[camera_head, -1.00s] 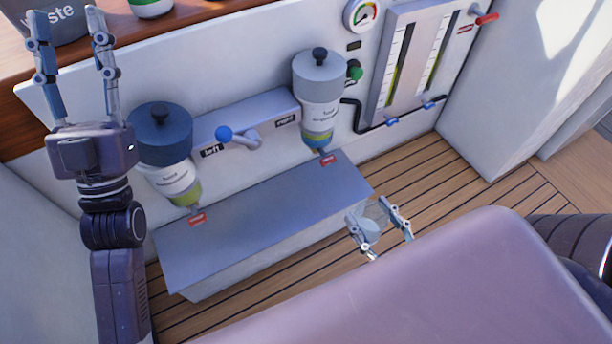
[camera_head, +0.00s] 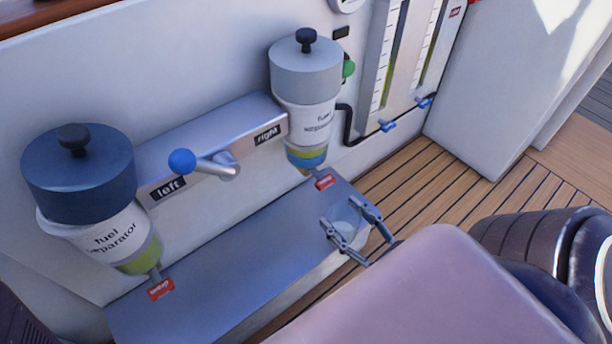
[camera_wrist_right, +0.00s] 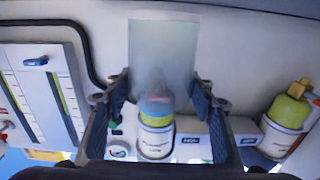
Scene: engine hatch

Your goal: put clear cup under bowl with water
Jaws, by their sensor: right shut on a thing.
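My right gripper (camera_head: 342,213) is shut on the clear cup (camera_head: 346,233), near the right end of the grey ledge. The see-through cup (camera_wrist_right: 163,50) also shows between both fingers in the right wrist view. The right fuel separator (camera_head: 307,80) has a clear bowl (camera_head: 306,158) with a yellow-green layer and a blue layer. The cup is lower and to the right of this bowl, apart from it. The left fuel separator (camera_head: 80,175) has a bowl (camera_head: 140,255) showing only yellow-green. My left gripper is out of view.
A lever with a blue knob (camera_head: 182,161) sits between the "left" and "right" labels. Red drain tags (camera_head: 324,181) are under each bowl. The grey ledge (camera_head: 225,255) is bare. Gauges (camera_head: 395,70) and a black hose are on the wall to the right.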

